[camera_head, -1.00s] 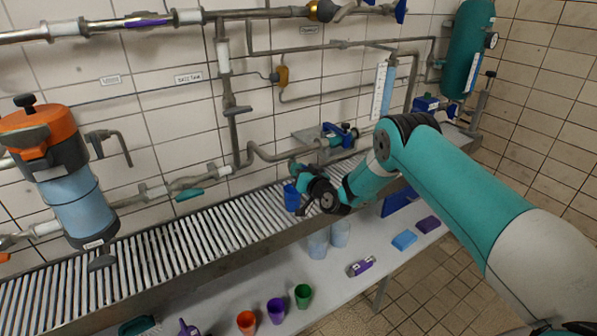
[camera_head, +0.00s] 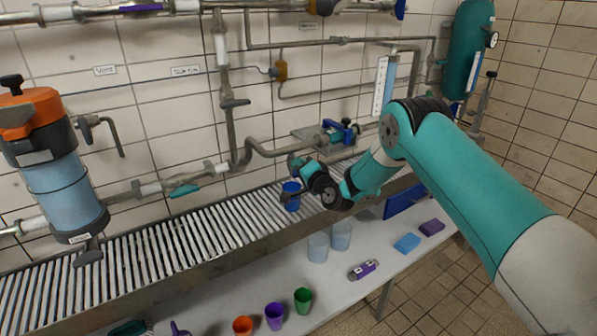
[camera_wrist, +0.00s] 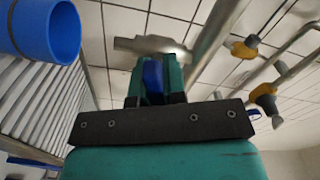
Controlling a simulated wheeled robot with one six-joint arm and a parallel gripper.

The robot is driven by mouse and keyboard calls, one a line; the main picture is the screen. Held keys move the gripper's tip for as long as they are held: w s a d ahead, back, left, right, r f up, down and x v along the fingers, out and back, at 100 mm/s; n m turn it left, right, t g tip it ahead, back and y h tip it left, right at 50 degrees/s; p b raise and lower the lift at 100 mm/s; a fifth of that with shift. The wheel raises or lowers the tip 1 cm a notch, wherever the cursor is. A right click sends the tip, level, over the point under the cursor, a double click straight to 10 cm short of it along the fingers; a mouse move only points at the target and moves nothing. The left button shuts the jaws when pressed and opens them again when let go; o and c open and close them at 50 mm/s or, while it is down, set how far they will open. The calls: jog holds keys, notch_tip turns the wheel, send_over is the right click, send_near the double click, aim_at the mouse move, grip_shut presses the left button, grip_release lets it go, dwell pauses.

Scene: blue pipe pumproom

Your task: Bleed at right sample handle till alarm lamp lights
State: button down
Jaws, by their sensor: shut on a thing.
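My gripper (camera_head: 299,167) is low over the slatted drain grate, in front of the tiled wall. In the wrist view its teal fingers (camera_wrist: 154,82) are shut on a narrow blue piece (camera_wrist: 152,78), which looks like a valve handle. A grey metal pipe end (camera_wrist: 150,45) shows just beyond the fingertips. An open blue cup (camera_head: 291,200) is beside my gripper in the head view, and it also shows at the upper left of the wrist view (camera_wrist: 48,30). The fingers do not hold the cup. I cannot pick out a lit alarm lamp.
Grey pipework with a blue-handled valve (camera_head: 342,131) runs along the wall. An orange-topped canister (camera_head: 62,185) stands at left. The lower shelf holds orange, purple and green cups (camera_head: 303,300), clear cups (camera_head: 341,236) and sponges (camera_head: 407,243). Floor is open at right.

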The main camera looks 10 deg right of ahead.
jog(key=m, duration=0.4)
jog(key=shift+f+m+b, duration=0.15)
jog(key=shift+m+b, duration=0.25)
dwell(0.4)
jog(key=c, duration=1.2)
grip_release()
jog(key=b+v, duration=1.3)
jog(key=v, duration=0.4)
jog(key=shift+s+d, duration=0.1)
jog(key=shift+s, duration=0.1)
